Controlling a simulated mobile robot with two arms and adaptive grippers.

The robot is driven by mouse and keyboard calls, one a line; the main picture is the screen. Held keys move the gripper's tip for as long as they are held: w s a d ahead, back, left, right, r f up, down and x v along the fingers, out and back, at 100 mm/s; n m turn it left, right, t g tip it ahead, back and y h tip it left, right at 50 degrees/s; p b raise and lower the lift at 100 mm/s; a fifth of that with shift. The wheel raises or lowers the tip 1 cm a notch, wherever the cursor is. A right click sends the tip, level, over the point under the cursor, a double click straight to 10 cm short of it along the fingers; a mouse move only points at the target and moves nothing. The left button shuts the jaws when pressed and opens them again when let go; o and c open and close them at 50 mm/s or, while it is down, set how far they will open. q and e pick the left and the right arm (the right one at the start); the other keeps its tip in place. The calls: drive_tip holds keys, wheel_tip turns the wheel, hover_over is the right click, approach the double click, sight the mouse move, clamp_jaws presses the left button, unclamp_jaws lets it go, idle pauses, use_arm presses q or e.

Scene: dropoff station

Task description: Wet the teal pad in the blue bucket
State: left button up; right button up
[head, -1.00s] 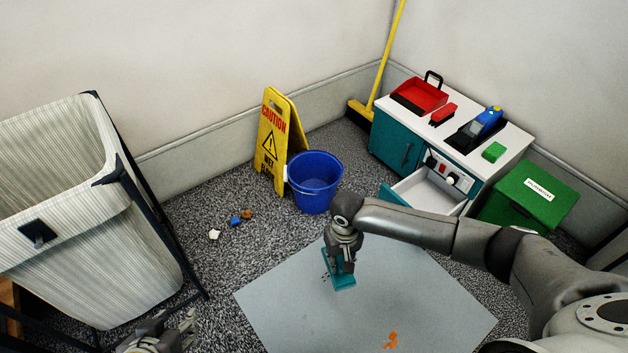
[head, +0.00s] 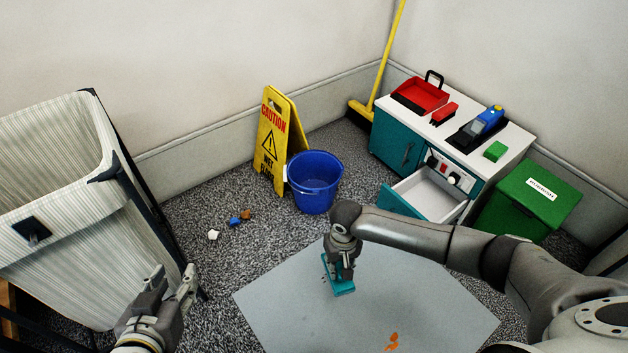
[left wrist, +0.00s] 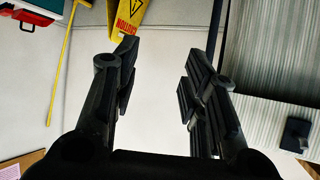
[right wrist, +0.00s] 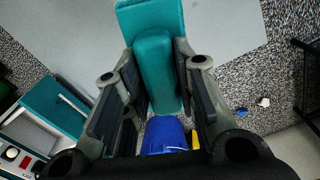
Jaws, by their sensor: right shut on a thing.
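The teal pad (head: 340,281) is held by my right gripper (head: 340,268) over the grey mat, in front of the blue bucket. In the right wrist view the pad (right wrist: 150,30) sits between the fingers of my right gripper (right wrist: 158,80), shut on its raised middle part. The blue bucket (head: 315,185) stands upright on the floor beside the caution sign; it also shows in the right wrist view (right wrist: 165,135). What is inside it cannot be made out. My left gripper (head: 170,285) is open and empty near the laundry hamper; its spread fingers show in the left wrist view (left wrist: 155,90).
A grey mat (head: 420,290) with orange stains lies in front. A yellow caution sign (head: 268,150) stands left of the bucket. A cabinet with an open drawer (head: 425,195), a green bin (head: 530,200) and a hamper (head: 60,240) flank the floor. Small litter (head: 235,221) lies left.

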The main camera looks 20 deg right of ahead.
drive_tip(key=shift+f+b, duration=0.35)
drive_tip(key=shift+f, duration=0.45)
drive_tip(key=shift+f+b, duration=0.3)
drive_tip(key=shift+f, duration=0.3)
drive_tip(key=shift+f+b, duration=0.35)
drive_tip(key=shift+f, duration=0.35)
use_arm(q)
drive_tip(key=w+d+r+t+h, duration=0.1)
drive_tip(key=w+r+t, duration=0.1)
drive_tip(key=r, duration=0.3)
drive_tip(key=w+d+r+t+h, duration=0.1)
drive_tip(key=r+t, duration=0.4)
drive_tip(key=r, duration=0.1)
drive_tip(key=shift+w+d+r+b, duration=0.2)
drive_tip(key=shift+w+d+b, duration=0.1)
drive_tip(key=shift+w+d, duration=0.05)
use_arm(e)
drive_tip(key=shift+f, duration=0.6)
use_arm(q)
drive_tip(key=shift+a, duration=0.4)
drive_tip(key=shift+d, duration=0.1)
